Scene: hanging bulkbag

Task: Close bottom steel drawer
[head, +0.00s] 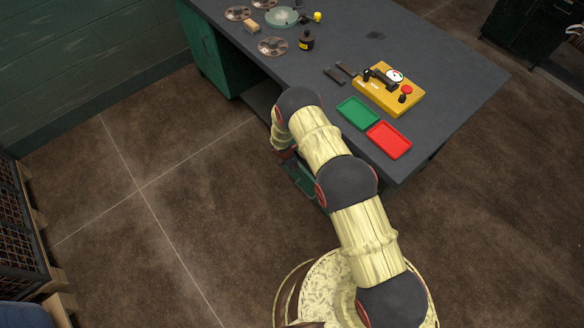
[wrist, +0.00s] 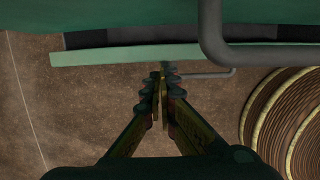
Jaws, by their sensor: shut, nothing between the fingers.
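A green drawer front (wrist: 110,56) shows in the wrist view as a pale strip. A dark gap lies between it and the green face above, so the drawer stands partly out. Its grey bar handle (wrist: 210,75) lies just right of the fingertips. My gripper (wrist: 163,72) is shut and empty, its tips overlapping the front's lower edge in the picture; I cannot tell whether they touch. In the head view, a green part (head: 301,181) shows beside the desk, partly hidden by my arm, which also hides most of my gripper.
A larger grey handle (wrist: 211,38) crosses the upper green face. The grey desk top (head: 345,35) carries a yellow gauge box (head: 378,97), a green tray (head: 357,113), a red tray (head: 389,139) and a small bottle (head: 306,41). Floor left of my arm is clear; a crate (head: 20,225) stands far left.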

